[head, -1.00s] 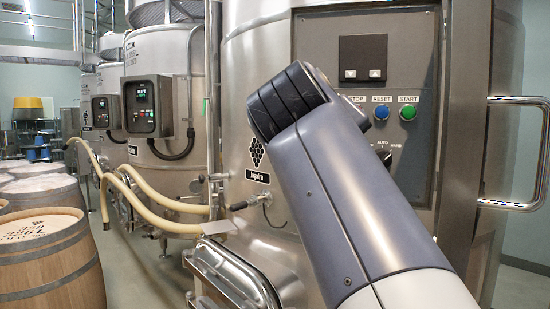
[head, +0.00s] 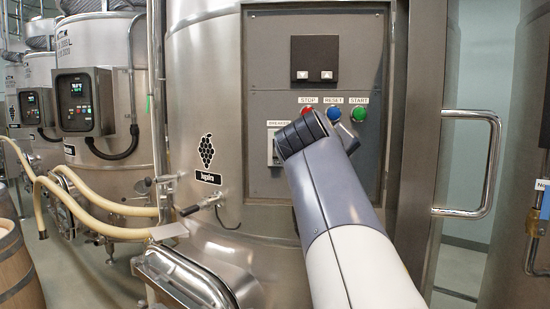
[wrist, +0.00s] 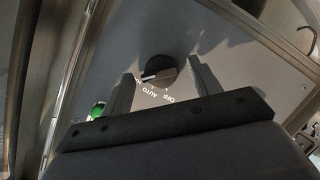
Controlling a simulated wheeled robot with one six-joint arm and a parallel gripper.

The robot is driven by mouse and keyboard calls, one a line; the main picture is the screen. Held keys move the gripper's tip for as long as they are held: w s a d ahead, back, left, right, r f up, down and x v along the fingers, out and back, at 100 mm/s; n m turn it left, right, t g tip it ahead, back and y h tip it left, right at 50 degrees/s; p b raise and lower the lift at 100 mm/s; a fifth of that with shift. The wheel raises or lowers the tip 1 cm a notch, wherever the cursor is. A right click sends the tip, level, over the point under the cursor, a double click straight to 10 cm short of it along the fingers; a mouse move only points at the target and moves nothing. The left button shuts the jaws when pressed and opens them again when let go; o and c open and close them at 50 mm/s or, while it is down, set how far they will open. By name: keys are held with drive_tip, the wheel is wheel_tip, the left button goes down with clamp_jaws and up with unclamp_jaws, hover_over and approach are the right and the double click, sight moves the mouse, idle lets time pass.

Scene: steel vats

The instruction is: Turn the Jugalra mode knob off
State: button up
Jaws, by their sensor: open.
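The mode knob (wrist: 160,70) is a dark round knob with a white pointer line, on the grey panel in the wrist view. Its pointer is turned to the left, toward the left finger. My gripper (wrist: 161,75) is open, with one finger on each side of the knob; contact cannot be made out. In the head view my arm hides the knob, and only a bit of my gripper (head: 347,137) shows past it.
The control panel (head: 262,80) on the steel vat carries red STOP, blue RESET (head: 334,112) and green START (head: 358,114) buttons. The green button (wrist: 97,110) is close to my left finger in the wrist view. A bent metal handle (head: 492,165) juts out at the right.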

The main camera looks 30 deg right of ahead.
drive_tip(key=c, duration=1)
drive_tip(key=shift+f+n+b, duration=0.1)
drive_tip(key=shift+n+b, duration=0.2)
drive_tip(key=n+t+h+b, duration=0.1)
drive_tip(key=n+b, duration=0.2)
drive_tip(key=n, duration=0.2)
drive_tip(key=n+t+h+b, duration=0.1)
drive_tip(key=n+h+b, duration=0.1)
drive_tip(key=n, duration=0.3)
drive_tip(key=f+n+t+h+b, duration=0.1)
drive_tip(key=n+h+b, duration=0.1)
drive_tip(key=n+b, duration=0.2)
drive_tip(key=shift+n+t, duration=0.4)
drive_tip(key=shift+n, duration=1)
drive_tip(key=o, duration=1)
